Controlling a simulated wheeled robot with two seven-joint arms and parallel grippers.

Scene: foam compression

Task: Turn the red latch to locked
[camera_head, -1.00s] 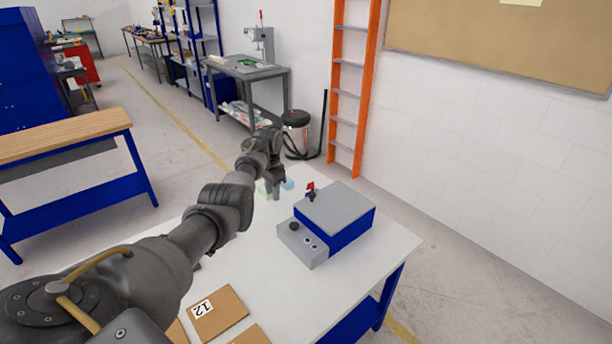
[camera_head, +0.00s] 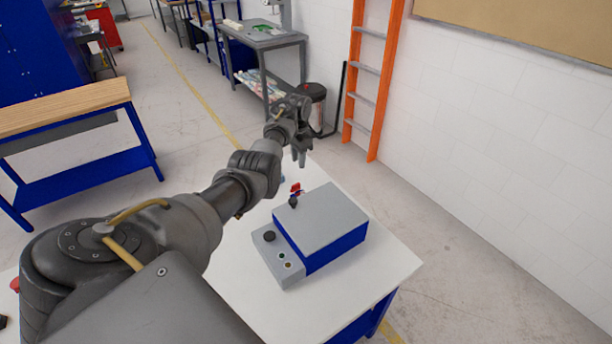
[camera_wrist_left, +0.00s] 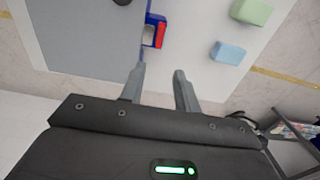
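The red latch (camera_head: 296,188) sits at the far left edge of the grey-topped blue box (camera_head: 322,222) on the white table. In the left wrist view the latch (camera_wrist_left: 160,32) is a red piece beside the grey lid (camera_wrist_left: 85,40). My left gripper (camera_head: 301,158) is just beyond the latch and above it, apart from it. In the left wrist view its two fingers (camera_wrist_left: 158,75) are spread with nothing between them, and the latch lies ahead of the tips. My right gripper is not in view.
A grey control panel (camera_head: 277,258) with a black knob and small buttons is on the box's near side. A green foam block (camera_wrist_left: 252,11) and a light blue block (camera_wrist_left: 228,52) lie on the table beside the latch. An orange ladder (camera_head: 371,80) stands against the wall.

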